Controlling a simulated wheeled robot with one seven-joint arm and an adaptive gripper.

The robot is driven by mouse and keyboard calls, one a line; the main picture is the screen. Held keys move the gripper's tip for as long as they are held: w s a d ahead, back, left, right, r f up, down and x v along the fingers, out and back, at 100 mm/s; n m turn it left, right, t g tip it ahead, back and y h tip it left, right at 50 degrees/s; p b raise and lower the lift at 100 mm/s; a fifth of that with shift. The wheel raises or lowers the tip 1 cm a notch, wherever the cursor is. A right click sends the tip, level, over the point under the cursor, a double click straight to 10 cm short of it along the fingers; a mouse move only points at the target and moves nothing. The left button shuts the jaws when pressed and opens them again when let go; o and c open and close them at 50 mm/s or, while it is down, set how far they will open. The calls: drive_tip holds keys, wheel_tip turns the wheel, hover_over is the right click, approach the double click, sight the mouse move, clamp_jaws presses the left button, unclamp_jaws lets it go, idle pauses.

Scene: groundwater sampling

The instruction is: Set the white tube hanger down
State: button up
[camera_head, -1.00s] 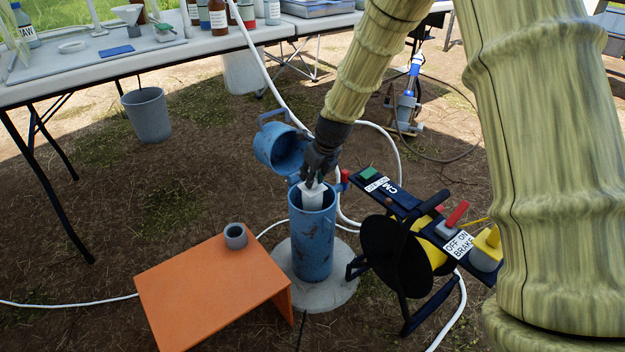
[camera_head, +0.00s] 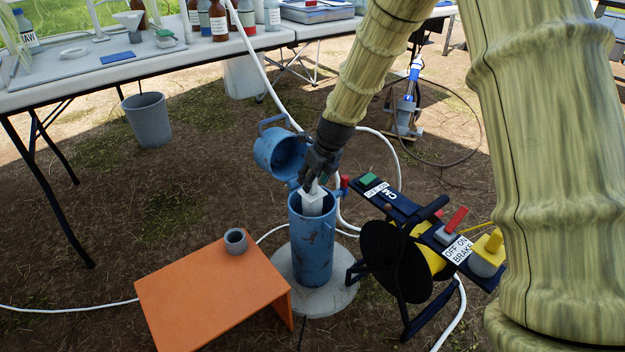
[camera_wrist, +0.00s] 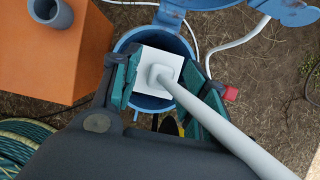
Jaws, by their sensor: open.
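The white tube hanger (camera_head: 313,202) sits at the mouth of the blue well casing (camera_head: 312,250), partly inside its rim. In the wrist view the white hanger (camera_wrist: 158,70) shows as a square plate with a raised collar, and a pale tube runs from it to the lower right. My gripper (camera_head: 318,180) is directly above the casing, pointing down. In the wrist view my gripper (camera_wrist: 160,85) has its green-padded fingers apart, one on each side of the hanger. Whether the hanger rests on anything below is hidden.
The blue hinged lid (camera_head: 280,152) stands open behind the casing. A cable reel (camera_head: 395,255) with switches stands close on the right. An orange bench (camera_head: 205,300) with a grey cup (camera_head: 235,241) is on the left. A white hose (camera_head: 270,85) runs past the casing.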

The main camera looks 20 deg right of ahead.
drive_tip(key=p+v, duration=0.4)
drive_tip(key=v, duration=0.6)
drive_tip(key=shift+r, duration=0.3)
drive_tip(key=s+d+f+n+g+h, duration=0.1)
drive_tip(key=s+f+n, duration=0.7)
drive_tip(key=f, duration=0.5)
drive_tip(key=s+f+n+g+h, duration=0.1)
drive_tip(key=s+f+n, duration=0.6)
drive_tip(key=s+f, duration=0.45)
drive_tip(key=s+a+f+n, duration=0.1)
drive_tip(key=s+f+n, duration=0.3)
drive_tip(key=s, duration=0.4)
drive_tip(key=s+f+n+g, duration=0.1)
drive_tip(key=s+f+n, duration=0.3)
drive_tip(key=s+n, duration=0.3)
drive_tip(key=s+a+f+n+g, duration=0.1)
drive_tip(key=s+f+n, duration=0.4)
drive_tip(key=s, duration=0.4)
drive_tip(key=shift+s+a+n, duration=0.3)
drive_tip(key=shift+s+a, duration=0.05)
drive_tip(key=shift+s, duration=0.05)
wheel_tip(320, 180, up, 37)
drive_tip(key=p, duration=3.6)
drive_tip(key=shift+f+p, duration=0.15)
drive_tip(key=shift+p, duration=0.2)
